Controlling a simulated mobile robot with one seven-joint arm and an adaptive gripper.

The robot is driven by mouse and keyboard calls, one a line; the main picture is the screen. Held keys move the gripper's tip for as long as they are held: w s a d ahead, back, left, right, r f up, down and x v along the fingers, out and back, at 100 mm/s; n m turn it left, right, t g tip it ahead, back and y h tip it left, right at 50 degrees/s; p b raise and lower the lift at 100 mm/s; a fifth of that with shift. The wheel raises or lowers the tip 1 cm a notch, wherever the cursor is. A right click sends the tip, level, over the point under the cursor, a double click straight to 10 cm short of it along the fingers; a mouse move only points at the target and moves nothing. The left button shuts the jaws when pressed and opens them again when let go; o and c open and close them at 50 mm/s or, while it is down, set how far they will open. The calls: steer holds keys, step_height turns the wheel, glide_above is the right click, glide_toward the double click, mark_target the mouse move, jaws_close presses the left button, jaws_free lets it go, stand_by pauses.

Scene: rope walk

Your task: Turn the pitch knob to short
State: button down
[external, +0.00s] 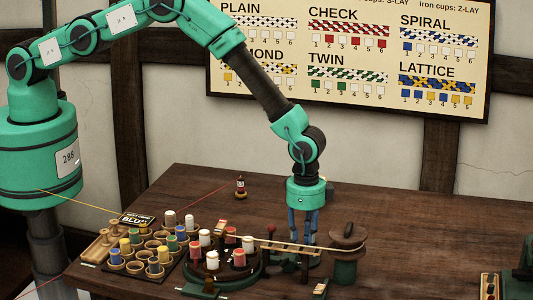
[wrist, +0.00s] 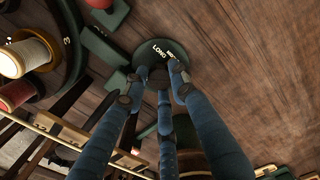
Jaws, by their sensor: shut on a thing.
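The pitch knob (wrist: 159,76) is a small dark piece at the middle of a round green dial plate (wrist: 158,50) in the wrist view. The word LONG and part of another word show on the dial's far edge; the rest of the lettering is hidden by my fingers. My gripper (wrist: 157,83) has blue fingers with dark tips, closed around the knob from above. In the external view my gripper (external: 303,240) points straight down at the table beside the rope machine, and the knob is hidden there.
A round bobbin carrier (external: 212,262) with red and white bobbins stands just left of my gripper. A wooden bar and rope (external: 275,243) run close in front to a green-and-brown drum (external: 346,260). A cup rack (external: 140,255) is farther left. The table behind is mostly clear.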

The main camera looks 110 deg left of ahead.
steer(key=m+b, duration=0.3)
steer(key=m, duration=0.1)
steer(key=shift+f+b, duration=0.15)
steer(key=shift+b, duration=0.25)
steer(key=shift+m+b, duration=1.1)
steer(key=shift+m, duration=1)
steer(key=shift+r, duration=0.2)
steer(key=c, duration=1.4)
jaws_free()
step_height(320, 180, up, 12)
